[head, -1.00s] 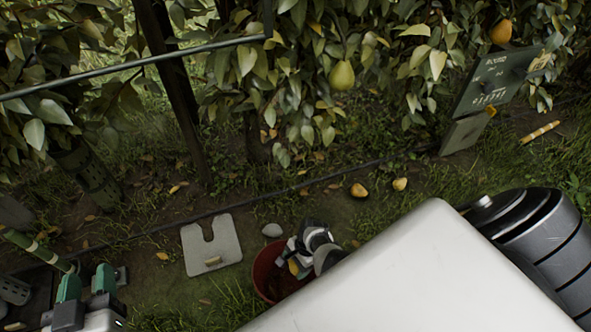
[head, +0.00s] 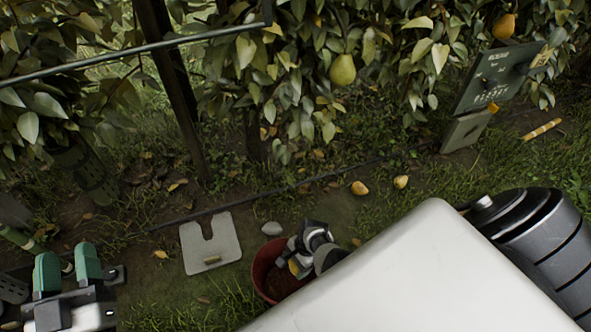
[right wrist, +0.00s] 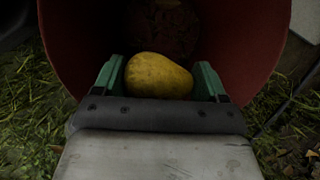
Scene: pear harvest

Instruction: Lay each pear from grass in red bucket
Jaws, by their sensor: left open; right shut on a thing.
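The red bucket (head: 257,270) stands on the ground at lower centre, and its wall also shows in the right wrist view (right wrist: 75,50). My right gripper (head: 290,262) is at the bucket's mouth, shut on a yellow pear (right wrist: 158,77) between its green fingers. That pear is inside the rim, apart from the dark bottom. Two yellow pears lie on the ground, one (head: 359,188) left of the other (head: 401,182). A small yellowish thing (head: 356,242) beside my arm may be a pear or a leaf. My left gripper (head: 68,270) is open and empty at lower left.
Pears (head: 343,71) hang in the foliage. A sign box (head: 497,82) and a yellow-striped stick (head: 541,130) are at right. My white arm covers the lower right.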

